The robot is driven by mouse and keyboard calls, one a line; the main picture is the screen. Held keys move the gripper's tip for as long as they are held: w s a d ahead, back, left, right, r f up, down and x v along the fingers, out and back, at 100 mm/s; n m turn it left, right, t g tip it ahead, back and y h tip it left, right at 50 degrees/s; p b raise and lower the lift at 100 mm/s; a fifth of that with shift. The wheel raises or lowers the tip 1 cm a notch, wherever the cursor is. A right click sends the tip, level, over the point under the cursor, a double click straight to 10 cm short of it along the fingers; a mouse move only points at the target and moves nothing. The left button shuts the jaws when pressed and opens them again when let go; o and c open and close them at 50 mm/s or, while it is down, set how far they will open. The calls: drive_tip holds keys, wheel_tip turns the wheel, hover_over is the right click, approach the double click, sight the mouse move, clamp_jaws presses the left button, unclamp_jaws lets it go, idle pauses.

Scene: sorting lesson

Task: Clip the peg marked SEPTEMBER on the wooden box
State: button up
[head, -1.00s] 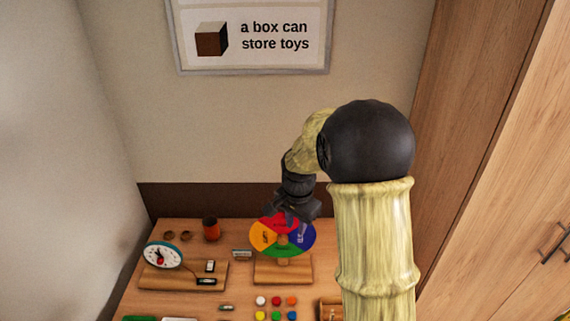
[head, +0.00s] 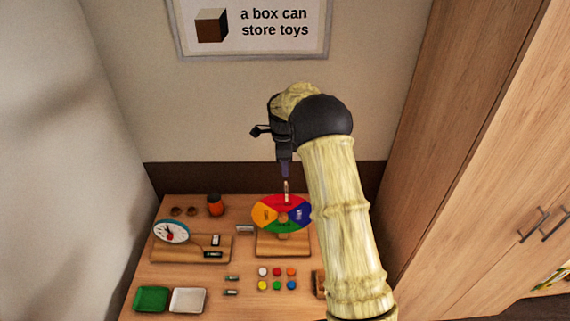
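My gripper (head: 285,168) points down above the coloured wheel (head: 265,215), its fingers seen nearly edge-on. A slim brownish peg (head: 286,190) stands upright right under the fingertips, its lower end overlapping the red part of the wheel in the picture. I cannot tell whether the fingers hold it or the wheel's rim does, and no lettering on it is readable. The wooden box (head: 318,284) is at the table's right, partly hidden by my arm. Other small pegs or tags lie on the table (head: 232,278) and by the clock (head: 213,254); their words are unreadable.
The clock (head: 171,231) on its wooden stand is left of the wheel. An orange jar (head: 215,205) stands behind. Coloured discs (head: 277,285) lie in front of the wheel. A green tray (head: 151,298) and a white tray (head: 188,300) are at the front left. A cabinet rises on the right.

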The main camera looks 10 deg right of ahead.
sight(286, 194)
drive_tip(key=f+b, duration=0.2)
drive_tip(key=f, duration=0.1)
drive_tip(key=f+b, duration=0.1)
drive_tip(key=f, duration=0.1)
drive_tip(key=shift+s+d+f, duration=0.1)
drive_tip(key=shift+d, duration=0.15)
drive_tip(key=shift+a+f+b, duration=0.15)
drive_tip(key=shift+f+b, duration=0.5)
drive_tip(key=shift+f, duration=0.2)
clamp_jaws()
drive_tip(key=shift+r, duration=0.1)
drive_tip(key=shift+a+r+p, duration=0.1)
drive_tip(key=shift+r+p, duration=1.75)
drive_tip(key=shift+r, duration=0.65)
